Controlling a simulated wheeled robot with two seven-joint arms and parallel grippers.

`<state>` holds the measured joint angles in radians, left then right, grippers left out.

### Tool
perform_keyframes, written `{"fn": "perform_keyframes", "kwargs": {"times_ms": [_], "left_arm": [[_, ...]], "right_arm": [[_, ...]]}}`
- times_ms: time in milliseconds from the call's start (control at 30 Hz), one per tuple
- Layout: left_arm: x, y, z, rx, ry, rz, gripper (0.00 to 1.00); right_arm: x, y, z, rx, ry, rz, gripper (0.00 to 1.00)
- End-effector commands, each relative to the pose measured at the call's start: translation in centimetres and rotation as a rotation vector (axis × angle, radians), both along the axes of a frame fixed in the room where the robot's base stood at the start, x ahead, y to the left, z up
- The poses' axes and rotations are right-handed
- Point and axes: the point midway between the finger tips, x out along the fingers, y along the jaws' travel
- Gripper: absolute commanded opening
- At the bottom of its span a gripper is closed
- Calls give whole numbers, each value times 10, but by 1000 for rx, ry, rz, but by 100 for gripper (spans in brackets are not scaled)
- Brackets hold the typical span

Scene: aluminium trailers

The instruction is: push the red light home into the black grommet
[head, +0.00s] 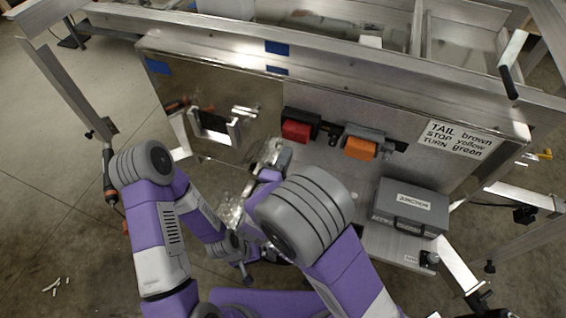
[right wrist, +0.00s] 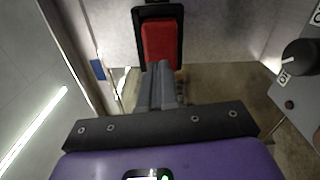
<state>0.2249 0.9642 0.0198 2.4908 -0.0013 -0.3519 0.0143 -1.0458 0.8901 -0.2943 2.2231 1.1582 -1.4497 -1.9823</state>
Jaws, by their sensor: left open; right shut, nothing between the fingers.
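The red light (head: 296,131) sits at the black grommet (head: 314,118) on the upright metal panel. In the right wrist view the red light (right wrist: 159,42) shows inside the black rim of the grommet (right wrist: 158,11). I cannot tell how deep it sits. My right gripper (head: 278,150) is just left of and below the light in the head view. In the right wrist view its shut, empty fingers (right wrist: 159,70) overlap the light's lower edge; contact is unclear. My left gripper (head: 246,270) is low, away from the panel, open, and partly hidden.
An orange light (head: 360,148) is to the right on the same panel. A wiring label (head: 458,139) is on the panel. A metal bracket (head: 214,127) is to the left.

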Motion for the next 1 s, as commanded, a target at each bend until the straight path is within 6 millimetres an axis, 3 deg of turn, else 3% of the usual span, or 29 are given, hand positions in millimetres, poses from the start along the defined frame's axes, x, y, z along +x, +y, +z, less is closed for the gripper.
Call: {"fn": "perform_keyframes", "kwargs": {"times_ms": [333, 1000], "left_arm": [[0, 0, -17, 0, 0, 0, 100], [0, 0, -15, 0, 0, 0, 100]], "right_arm": [[33, -11, -2, 1, 0, -2, 0], [40, -13, 0, -1, 1, -1, 0]]}}
